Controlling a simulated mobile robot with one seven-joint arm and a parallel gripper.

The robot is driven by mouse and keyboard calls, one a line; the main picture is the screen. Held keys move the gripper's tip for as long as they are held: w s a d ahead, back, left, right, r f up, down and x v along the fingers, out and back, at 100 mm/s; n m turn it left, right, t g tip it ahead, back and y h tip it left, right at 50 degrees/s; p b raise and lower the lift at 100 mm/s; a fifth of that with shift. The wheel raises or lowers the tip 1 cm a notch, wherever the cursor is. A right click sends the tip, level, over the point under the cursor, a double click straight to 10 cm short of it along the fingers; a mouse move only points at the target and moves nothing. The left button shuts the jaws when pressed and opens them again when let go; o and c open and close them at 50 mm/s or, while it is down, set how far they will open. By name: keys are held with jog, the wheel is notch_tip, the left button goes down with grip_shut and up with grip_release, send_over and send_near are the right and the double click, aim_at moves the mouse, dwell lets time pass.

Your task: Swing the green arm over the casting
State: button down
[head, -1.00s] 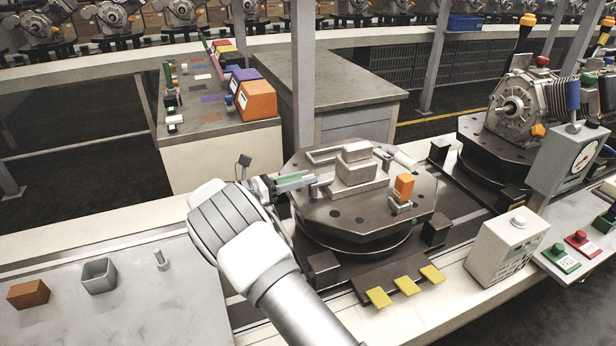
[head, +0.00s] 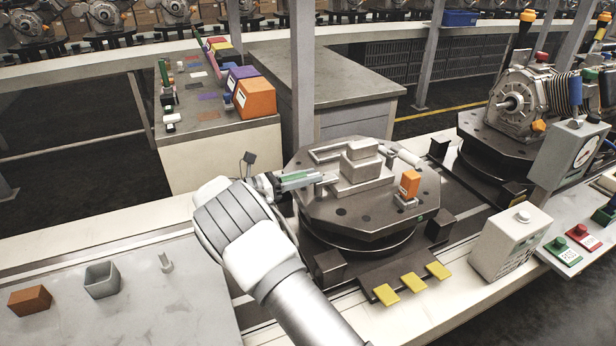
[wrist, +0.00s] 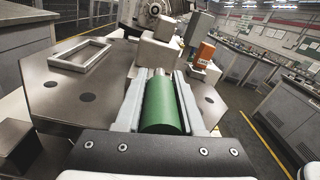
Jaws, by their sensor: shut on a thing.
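The green arm (head: 299,176) shows at the left edge of the dark octagonal fixture plate (head: 330,212). My gripper (head: 292,180) is shut on it. In the wrist view the green arm (wrist: 160,106) lies between the two pale fingers of my gripper (wrist: 160,110), pointing toward the grey blocks. The casting seems to be the pale grey stepped block (head: 362,168) in the middle of the plate; it also shows in the wrist view (wrist: 150,55). The green part is beside the block, not over it. The pivot of the green arm is hidden.
An orange block (head: 410,184) stands on the plate right of the grey block. A pale rectangular frame (wrist: 80,54) lies on the plate. A control box (head: 510,242) and yellow tabs (head: 412,281) are at the front right. A grey cup (head: 102,279) and brown block (head: 30,300) stand at left.

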jog(key=c, duration=0.9)
grip_release()
jog(key=shift+w+r, duration=0.1)
jog(key=shift+r, duration=0.15)
jog(key=shift+c, duration=0.2)
jog(key=o, duration=0.4)
jog(key=shift+f, duration=0.15)
jog(key=v, duration=1.7)
jog(key=shift+a+b, duration=0.25)
jog(key=shift+b, duration=0.15)
jog(key=shift+d, duration=0.1)
